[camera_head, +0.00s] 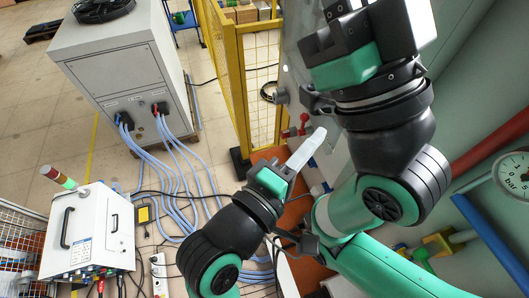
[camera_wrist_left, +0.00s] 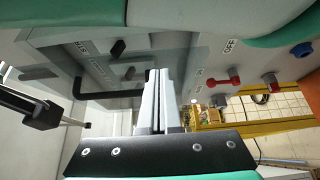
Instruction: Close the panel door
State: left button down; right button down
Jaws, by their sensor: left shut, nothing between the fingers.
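The grey panel (camera_head: 296,65) stands behind my right arm in the head view, and much of it is hidden. In the left wrist view the grey panel face (camera_wrist_left: 190,65) carries printed labels, red switches (camera_wrist_left: 223,82) and a blue knob (camera_wrist_left: 301,49). A black bar-shaped handle (camera_wrist_left: 110,93) shows beside the fingers. My left gripper (camera_head: 318,135) is shut and empty, with its pale fingers pointing at the panel's lower part; the fingers also show in the wrist view (camera_wrist_left: 157,75). My right gripper (camera_head: 318,45) is near the panel's upper part; its fingertips are unclear. The door's angle is unclear.
A yellow fence (camera_head: 238,80) stands left of the panel. A grey cabinet (camera_head: 125,60) with blue hoses and a white box (camera_head: 90,235) with a signal light stand on the left floor. Red and blue pipes (camera_head: 490,235) and a gauge (camera_head: 514,175) are on the right.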

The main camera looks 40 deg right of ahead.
pick_arm(q)
jog(key=shift+s+d, duration=0.4)
jog(key=shift+d, duration=0.3)
jog(key=shift+s+d, duration=0.35)
jog(key=shift+d, duration=0.3)
jog(key=b, duration=0.1)
send_near(337, 133)
jog(key=v, duration=0.4)
jog(key=shift+d+f, duration=0.1)
jog(key=shift+d, duration=0.1)
